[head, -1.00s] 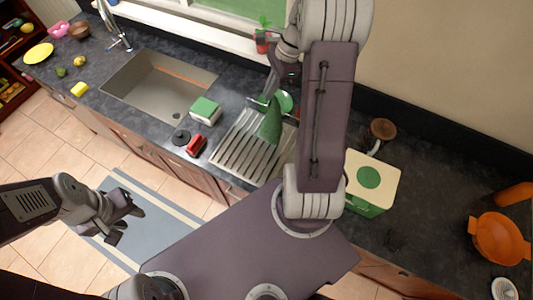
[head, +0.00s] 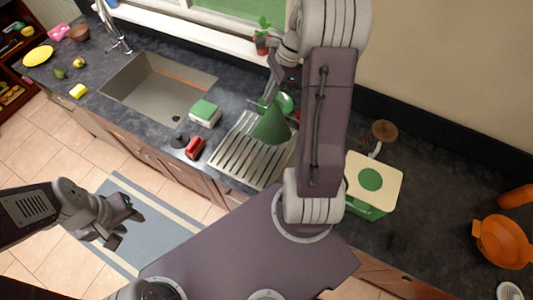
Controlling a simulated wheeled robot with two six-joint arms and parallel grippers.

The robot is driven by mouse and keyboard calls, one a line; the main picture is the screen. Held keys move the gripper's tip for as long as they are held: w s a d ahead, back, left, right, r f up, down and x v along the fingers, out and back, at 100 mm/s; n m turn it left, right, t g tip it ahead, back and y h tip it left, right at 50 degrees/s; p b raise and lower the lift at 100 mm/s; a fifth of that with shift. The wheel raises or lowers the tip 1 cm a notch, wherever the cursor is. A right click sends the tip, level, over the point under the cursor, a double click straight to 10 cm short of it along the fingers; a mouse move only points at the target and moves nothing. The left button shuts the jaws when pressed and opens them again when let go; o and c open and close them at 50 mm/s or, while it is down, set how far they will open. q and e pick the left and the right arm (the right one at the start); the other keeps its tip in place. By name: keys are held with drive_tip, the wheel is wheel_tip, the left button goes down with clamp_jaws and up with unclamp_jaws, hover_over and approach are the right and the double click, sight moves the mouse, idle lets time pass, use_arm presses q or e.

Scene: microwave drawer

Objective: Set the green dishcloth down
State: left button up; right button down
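The green dishcloth (head: 271,126) hangs in a cone shape from my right gripper (head: 272,101), over the ribbed drying rack (head: 229,149) on the counter. The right gripper is small in the head view and partly hidden by its own arm, but the cloth gathers to a point at its fingertips. I cannot tell whether the cloth's lower edge touches the rack. My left gripper (head: 127,224) is open and empty, out over the floor in front of the counter.
A sink (head: 160,88) lies left of the rack. A green-topped white block (head: 205,113), a red object (head: 195,147) and a black disc (head: 180,140) sit between them. A green-and-cream box (head: 372,183) stands to the right.

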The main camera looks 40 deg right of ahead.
drive_tip(key=w+d+f+m+t+h, duration=0.15)
drive_tip(key=w+d+m, duration=0.45)
drive_tip(key=w+d, duration=0.75)
drive_tip(key=s+a+f, duration=0.8)
drive_tip(key=f, duration=0.2)
drive_tip(key=s+a+f, duration=0.8)
drive_tip(key=s+f, duration=0.1)
drive_tip(key=f, duration=0.2)
drive_tip(key=s+a+f, duration=0.7)
drive_tip(key=s+f, duration=0.2)
drive_tip(key=f, duration=0.1)
drive_tip(key=shift+s+a+f, duration=0.1)
drive_tip(key=shift+a+f, duration=0.05)
drive_tip(key=shift+a, duration=0.25)
drive_tip(key=c, duration=1.2)
unclamp_jaws()
